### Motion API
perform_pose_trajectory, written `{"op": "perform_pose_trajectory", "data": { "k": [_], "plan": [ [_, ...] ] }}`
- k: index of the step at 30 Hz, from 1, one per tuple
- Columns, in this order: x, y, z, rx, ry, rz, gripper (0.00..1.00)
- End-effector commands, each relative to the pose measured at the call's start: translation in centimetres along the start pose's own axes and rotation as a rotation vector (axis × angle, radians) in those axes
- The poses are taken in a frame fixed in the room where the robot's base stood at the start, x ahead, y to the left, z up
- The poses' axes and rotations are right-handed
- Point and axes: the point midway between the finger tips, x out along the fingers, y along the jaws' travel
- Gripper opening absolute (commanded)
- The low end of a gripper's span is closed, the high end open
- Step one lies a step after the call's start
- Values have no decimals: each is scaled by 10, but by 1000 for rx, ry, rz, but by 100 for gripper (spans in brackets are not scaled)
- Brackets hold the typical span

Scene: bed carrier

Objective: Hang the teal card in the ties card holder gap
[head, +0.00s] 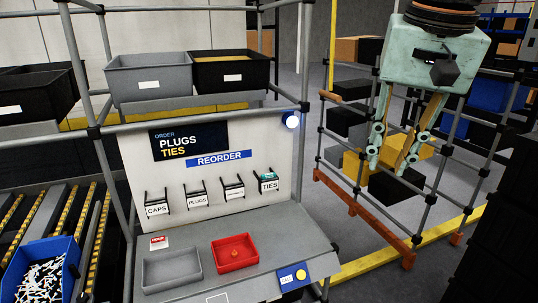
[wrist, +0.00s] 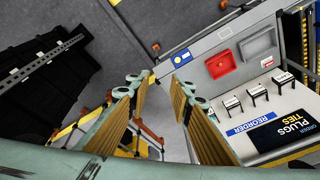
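The teal card (head: 265,176) shows in the head view at the ties card holder (head: 268,186), the rightmost holder on the white board. Its upper part shows above the TIES label; how it sits in the gap is too small to tell. My gripper (head: 388,163) is well to the right of the board, fingers pointing down, apart from the holder. In the wrist view my gripper (wrist: 160,84) has its fingers spread with nothing between them.
Other holders are caps (head: 157,208), plugs (head: 197,199) and a third (head: 233,192). A grey tray (head: 171,270) and a red tray (head: 234,254) sit on the shelf below. A call-button panel (head: 292,276) is at its right edge. A pipe rack (head: 428,238) stands behind my gripper.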

Motion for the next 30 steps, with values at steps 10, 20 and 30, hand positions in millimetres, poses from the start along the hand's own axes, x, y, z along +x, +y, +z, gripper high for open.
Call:
{"op": "perform_pose_trajectory", "data": {
  "k": [10,20,30],
  "plan": [
    [0,-36,-73,77,-26,4,20],
    [11,-72,-137,151,-48,11,20],
    [31,-110,-198,228,-71,20,20]
  ]
}}
